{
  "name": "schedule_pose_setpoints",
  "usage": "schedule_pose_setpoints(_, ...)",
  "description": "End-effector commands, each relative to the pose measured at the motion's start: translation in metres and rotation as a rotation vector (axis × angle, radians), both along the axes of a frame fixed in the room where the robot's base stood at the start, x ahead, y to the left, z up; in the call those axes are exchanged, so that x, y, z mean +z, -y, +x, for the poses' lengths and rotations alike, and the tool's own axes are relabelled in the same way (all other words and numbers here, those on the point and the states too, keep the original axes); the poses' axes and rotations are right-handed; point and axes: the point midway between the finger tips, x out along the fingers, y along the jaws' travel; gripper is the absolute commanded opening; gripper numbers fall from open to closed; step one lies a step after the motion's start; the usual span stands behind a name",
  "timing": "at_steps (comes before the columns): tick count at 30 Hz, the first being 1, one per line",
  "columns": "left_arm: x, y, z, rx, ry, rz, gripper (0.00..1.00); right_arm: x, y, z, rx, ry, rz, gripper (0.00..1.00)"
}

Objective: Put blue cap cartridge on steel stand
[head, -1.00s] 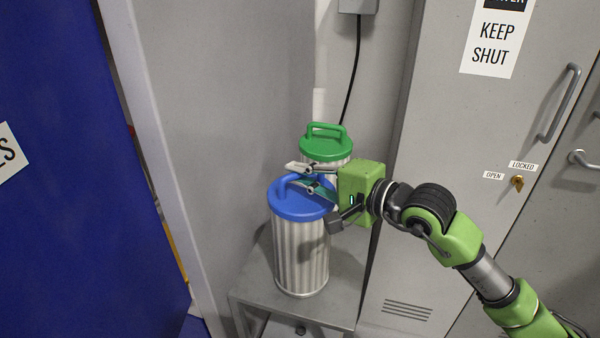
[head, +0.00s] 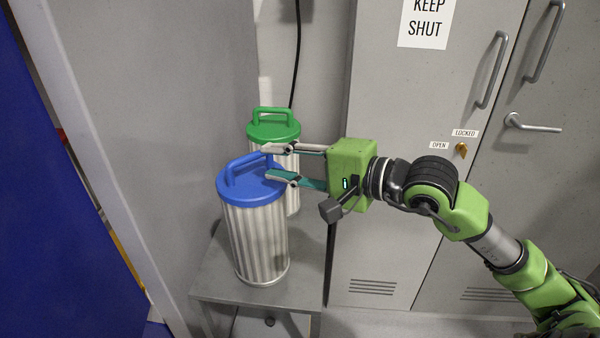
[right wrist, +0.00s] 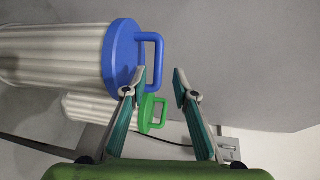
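The blue cap cartridge (head: 258,240) stands upright on the grey steel stand (head: 215,275). Its ribbed pale body is below a blue cap with a loop handle (head: 240,168). My right gripper (head: 268,162) is open and empty, just right of the handle. My left gripper is not in view.
A green cap cartridge (head: 274,130) stands close behind the blue one, partly hidden by it and my right gripper. Grey lockers (head: 400,200) are to the right. A blue panel (head: 50,220) is at the left. The stand's front right top is bare.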

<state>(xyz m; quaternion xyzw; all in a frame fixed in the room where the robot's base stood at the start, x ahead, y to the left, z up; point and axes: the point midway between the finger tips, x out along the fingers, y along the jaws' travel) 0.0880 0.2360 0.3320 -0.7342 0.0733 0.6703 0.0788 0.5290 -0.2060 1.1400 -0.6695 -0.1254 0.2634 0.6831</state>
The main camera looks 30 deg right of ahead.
Motion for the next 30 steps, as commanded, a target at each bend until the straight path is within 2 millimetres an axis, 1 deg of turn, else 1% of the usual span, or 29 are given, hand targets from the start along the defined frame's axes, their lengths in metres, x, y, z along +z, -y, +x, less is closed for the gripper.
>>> schedule_pose_setpoints(1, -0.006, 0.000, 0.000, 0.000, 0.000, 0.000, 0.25, -0.003, 0.004, -0.006, 0.000, -0.001, -0.004, 0.26)
schedule_pose_setpoints(4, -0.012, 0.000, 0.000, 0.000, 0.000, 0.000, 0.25, 0.000, 0.008, -0.016, 0.003, -0.001, -0.006, 0.26)
schedule_pose_setpoints(12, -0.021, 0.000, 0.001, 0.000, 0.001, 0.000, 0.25, 0.005, 0.020, -0.033, 0.001, -0.001, -0.002, 0.26)
schedule_pose_setpoints(19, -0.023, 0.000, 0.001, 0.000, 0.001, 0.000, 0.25, 0.008, 0.024, -0.039, 0.002, -0.001, -0.002, 0.26)
schedule_pose_setpoints(30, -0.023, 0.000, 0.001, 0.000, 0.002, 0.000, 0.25, 0.009, 0.024, -0.040, 0.003, 0.001, -0.003, 0.26)
